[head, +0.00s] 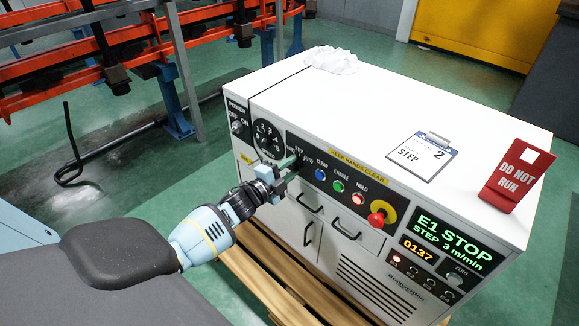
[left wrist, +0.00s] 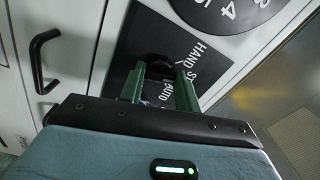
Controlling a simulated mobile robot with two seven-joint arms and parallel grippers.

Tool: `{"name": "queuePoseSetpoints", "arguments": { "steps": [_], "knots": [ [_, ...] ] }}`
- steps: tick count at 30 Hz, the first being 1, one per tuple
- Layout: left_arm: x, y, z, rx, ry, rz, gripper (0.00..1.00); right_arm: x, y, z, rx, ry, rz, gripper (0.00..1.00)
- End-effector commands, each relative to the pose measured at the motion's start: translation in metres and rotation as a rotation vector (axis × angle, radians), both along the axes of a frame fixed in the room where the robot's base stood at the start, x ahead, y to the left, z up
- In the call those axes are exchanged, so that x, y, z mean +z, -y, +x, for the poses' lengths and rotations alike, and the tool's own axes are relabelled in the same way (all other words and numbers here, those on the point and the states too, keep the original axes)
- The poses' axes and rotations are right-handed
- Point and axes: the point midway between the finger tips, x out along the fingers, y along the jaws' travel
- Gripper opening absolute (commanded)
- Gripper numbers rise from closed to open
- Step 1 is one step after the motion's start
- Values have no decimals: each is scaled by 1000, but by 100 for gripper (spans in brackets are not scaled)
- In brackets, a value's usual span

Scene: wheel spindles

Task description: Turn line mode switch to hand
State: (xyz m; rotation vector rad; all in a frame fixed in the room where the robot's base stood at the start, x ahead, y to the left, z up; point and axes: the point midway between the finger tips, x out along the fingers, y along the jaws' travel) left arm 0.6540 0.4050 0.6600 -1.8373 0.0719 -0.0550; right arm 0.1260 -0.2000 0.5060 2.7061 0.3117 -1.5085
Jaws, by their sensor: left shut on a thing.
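The line mode switch is a small black knob (left wrist: 160,62) on a dark panel lettered HAND, STEP and AUTO in the left wrist view. My left gripper (left wrist: 160,80) has its green fingers on either side of the knob and is shut on it. In the head view my left gripper (head: 289,164) reaches the cabinet front (head: 345,235) and hides the knob; STEP and AUTO lettering shows just beside the fingers. Which position the knob points to cannot be made out. The display (head: 452,240) reads E1 STOP, STEP 3 m/min. My right gripper is not in view.
To the right of the switch are blue, green and red buttons (head: 338,186) and a red emergency stop (head: 381,212). A numbered dial (head: 267,138) is to the left. A clipboard (head: 422,156), a red DO NOT RUN sign (head: 505,175) and a white cloth (head: 332,60) are on top.

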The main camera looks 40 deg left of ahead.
Motion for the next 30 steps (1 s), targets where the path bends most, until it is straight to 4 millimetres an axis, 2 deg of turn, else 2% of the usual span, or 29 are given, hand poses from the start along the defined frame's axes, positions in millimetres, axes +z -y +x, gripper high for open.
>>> {"name": "queuePoseSetpoints", "arguments": {
  "steps": [15,30],
  "knots": [
    [1,0,0,0,-32,-407,10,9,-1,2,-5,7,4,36],
    [0,0,0,1,-43,-531,10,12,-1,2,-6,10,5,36]
  ]
}}
